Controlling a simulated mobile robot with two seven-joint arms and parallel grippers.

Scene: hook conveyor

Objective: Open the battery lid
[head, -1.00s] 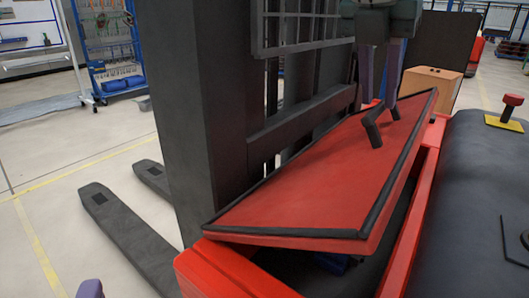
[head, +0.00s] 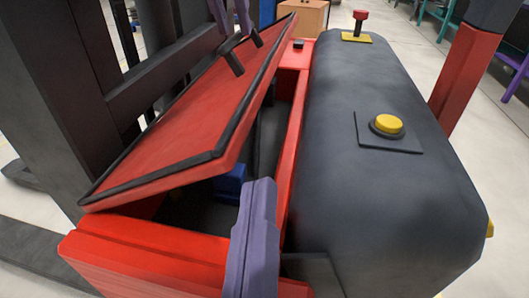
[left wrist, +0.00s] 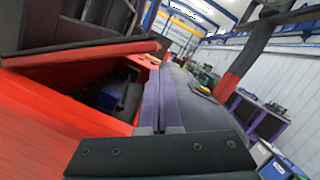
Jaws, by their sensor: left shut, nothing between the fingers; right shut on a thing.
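The red battery lid (head: 165,150) with black edging is raised and tilted over the battery compartment (head: 188,205). My right gripper (head: 234,28) is at the top of the head view, shut on the lid's black handle (head: 234,64). My left gripper (head: 262,185) is shut and empty, standing over the compartment's near right rim, to the right of the lid's lower corner. In the left wrist view its purple fingers (left wrist: 161,90) are together beside the opening, and the lid's edge (left wrist: 85,52) is at upper left. A blue part (head: 229,183) shows inside the compartment.
A dark rounded cover (head: 385,190) with a yellow button (head: 388,125) and a red knob (head: 360,16) lies right of the compartment. The black mast (head: 85,80) stands left of the lid. A cardboard box (head: 304,17) is behind.

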